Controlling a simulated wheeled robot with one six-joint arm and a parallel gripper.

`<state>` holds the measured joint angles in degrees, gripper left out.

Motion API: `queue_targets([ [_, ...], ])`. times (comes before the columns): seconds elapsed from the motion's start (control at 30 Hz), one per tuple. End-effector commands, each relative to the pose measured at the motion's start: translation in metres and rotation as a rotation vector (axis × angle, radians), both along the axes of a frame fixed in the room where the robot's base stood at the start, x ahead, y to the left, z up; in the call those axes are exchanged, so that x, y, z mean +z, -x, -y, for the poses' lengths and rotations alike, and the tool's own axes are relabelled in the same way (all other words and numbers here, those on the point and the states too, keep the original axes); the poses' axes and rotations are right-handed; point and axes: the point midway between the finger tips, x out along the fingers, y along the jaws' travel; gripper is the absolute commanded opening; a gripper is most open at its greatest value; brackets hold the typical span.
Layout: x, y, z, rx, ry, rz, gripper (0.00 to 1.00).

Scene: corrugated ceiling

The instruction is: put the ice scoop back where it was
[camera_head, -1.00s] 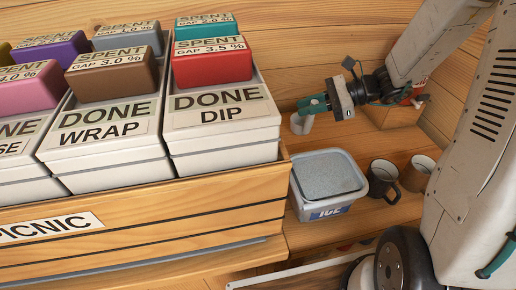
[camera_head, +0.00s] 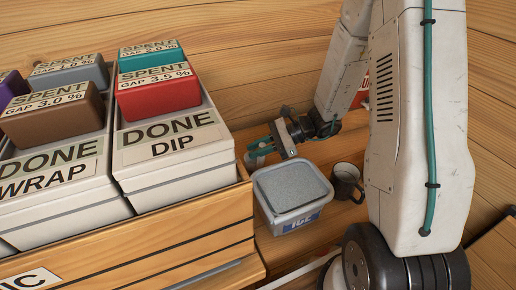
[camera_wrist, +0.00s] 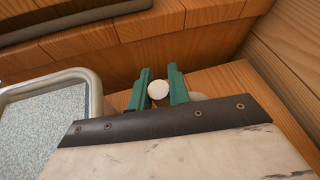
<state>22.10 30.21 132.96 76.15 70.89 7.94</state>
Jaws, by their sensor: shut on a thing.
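My gripper (camera_head: 256,149) is shut on a pale piece, which I take to be the ice scoop (camera_head: 258,161). In the wrist view, my gripper's green fingers (camera_wrist: 158,72) stand on either side of the scoop's round white end (camera_wrist: 158,89); the rest of it is hidden. The grey ice tub (camera_head: 293,219), labelled ICE, stands on the wooden shelf with a flat speckled grey top. My gripper is just behind the tub's back left corner, not over its middle. The tub's rim (camera_wrist: 96,92) shows at the left of the wrist view.
A wooden crate (camera_head: 190,232) of white DONE boxes (camera_head: 172,160) with coloured SPENT blocks stands left of the tub. A dark mug (camera_head: 345,184) stands to the right. A wooden wall (camera_head: 250,60) rises behind. Bare shelf (camera_wrist: 220,80) shows beside the fingers in the wrist view.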

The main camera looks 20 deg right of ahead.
Motion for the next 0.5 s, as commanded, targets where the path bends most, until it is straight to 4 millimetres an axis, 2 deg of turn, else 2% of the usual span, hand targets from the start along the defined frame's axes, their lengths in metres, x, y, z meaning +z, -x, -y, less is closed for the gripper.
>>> queue_targets([
  [0.17, -0.0023, -0.0001, 0.0005, 0.000, 0.000, -0.001, 0.00],
  [0.2, -0.0026, -0.0001, 0.0006, -0.001, 0.000, 0.000, 0.24],
  [0.27, -0.0023, 0.0000, 0.0007, -0.001, 0.000, 0.000, 0.40],
  [0.5, -0.0022, -0.0001, 0.0008, -0.001, 0.000, 0.000, 0.40],
])
